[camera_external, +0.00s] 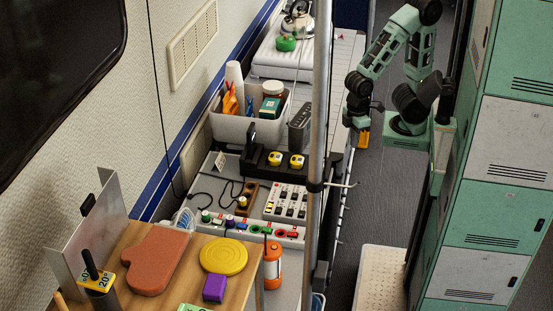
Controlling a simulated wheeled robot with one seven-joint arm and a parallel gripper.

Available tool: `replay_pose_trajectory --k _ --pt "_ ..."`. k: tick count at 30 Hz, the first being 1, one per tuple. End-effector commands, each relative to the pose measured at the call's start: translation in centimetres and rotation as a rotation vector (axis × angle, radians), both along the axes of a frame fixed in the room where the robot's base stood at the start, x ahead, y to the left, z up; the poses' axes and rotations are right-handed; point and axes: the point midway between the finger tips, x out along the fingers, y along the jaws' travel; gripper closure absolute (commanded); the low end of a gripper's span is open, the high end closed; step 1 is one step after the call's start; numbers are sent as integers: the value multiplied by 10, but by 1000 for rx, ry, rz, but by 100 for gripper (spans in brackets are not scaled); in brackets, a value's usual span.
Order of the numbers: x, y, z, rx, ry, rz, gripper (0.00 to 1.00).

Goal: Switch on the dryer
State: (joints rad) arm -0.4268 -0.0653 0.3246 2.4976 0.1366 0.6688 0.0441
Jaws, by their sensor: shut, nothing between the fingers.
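No dryer can be made out by shape or label. A white switch panel (287,203) with several dark switches lies on the counter, below and left of my gripper and apart from it. A strip with coloured plugs or knobs (247,229) runs in front of it. Which switch belongs to the dryer is too small to read.
A vertical pole (320,90) stands between the counter items and my arm. A grey bin (250,125) holds bottles and tools. A black unit with two yellow-faced devices (275,159) sits behind the panel. A wooden table (190,285) is in front. Green and grey lockers (510,130) stand right.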

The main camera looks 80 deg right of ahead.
Motion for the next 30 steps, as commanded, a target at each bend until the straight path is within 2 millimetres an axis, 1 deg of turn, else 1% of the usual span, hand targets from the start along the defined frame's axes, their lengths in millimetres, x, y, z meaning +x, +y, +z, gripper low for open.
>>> replay_pose_trajectory --k 3,5,6,8,9,12,15,18,21,30 --pt "36 26 -4 32 29 -117 100" --pt "58 39 -6 43 43 -193 100" --pt "74 47 -8 48 51 -245 100" --pt "96 58 -11 52 59 -321 100" --pt "111 64 -14 53 62 -368 100" --pt "142 76 -21 50 61 -469 100" --pt "164 84 -26 47 55 -542 100" --pt "177 88 -28 43 50 -584 100" --pt "182 90 -29 42 47 -600 100" --pt "182 89 -29 42 47 -601 100"
